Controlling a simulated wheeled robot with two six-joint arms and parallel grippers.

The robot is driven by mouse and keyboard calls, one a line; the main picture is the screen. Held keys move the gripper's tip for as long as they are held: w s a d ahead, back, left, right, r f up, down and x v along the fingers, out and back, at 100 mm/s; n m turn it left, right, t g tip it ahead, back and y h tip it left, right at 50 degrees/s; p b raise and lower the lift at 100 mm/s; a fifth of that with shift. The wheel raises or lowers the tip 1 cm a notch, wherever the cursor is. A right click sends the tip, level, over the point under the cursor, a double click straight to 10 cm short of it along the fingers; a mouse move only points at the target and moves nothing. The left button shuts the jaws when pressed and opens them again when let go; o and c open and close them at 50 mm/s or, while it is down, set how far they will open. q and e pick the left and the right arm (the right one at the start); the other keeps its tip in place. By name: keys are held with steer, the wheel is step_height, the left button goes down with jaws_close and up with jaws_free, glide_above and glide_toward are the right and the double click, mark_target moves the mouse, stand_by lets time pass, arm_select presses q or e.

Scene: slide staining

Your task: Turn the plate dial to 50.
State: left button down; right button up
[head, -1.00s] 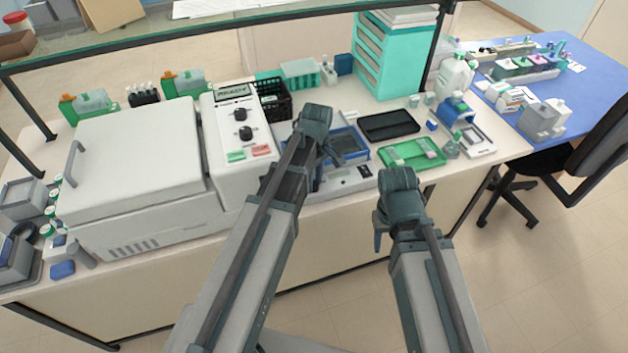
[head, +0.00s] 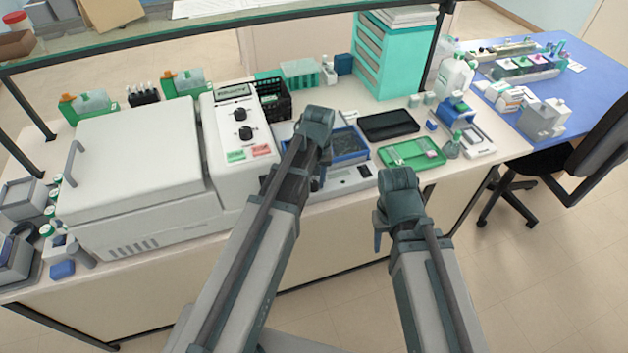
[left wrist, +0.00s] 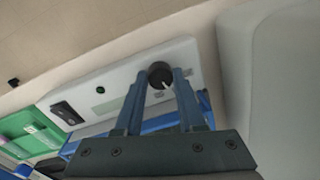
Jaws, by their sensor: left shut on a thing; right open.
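The plate dial (left wrist: 160,75) is a round black knob with a white pointer line, on the white front panel (left wrist: 122,80) of a low unit. In the left wrist view the pointer points down and slightly right. My left gripper (left wrist: 160,79) is shut on the dial, one finger on each side. In the head view my left gripper (head: 318,178) is at the front of the low white unit (head: 352,179) with a blue-rimmed top, and hides the dial. No scale numbers are readable. My right gripper (head: 379,235) is open and empty in front of the bench.
A large white machine (head: 135,165) with two black knobs and a display stands left of the unit. A green tray (head: 412,155) and a black tray (head: 388,125) lie to the right. A black crate (head: 272,104) stands behind.

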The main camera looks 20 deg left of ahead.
mark_target(316, 185)
arm_select(q)
steer(key=m, duration=0.4)
steer(key=shift+m, duration=2.1)
steer(key=c, duration=0.5)
jaws_free()
step_height(316, 185, up, 14)
steer(key=p, duration=1.3)
steer(key=shift+s+d+p, duration=0.2)
steer(key=shift+d+p, duration=0.1)
steer(key=shift+p, duration=0.1)
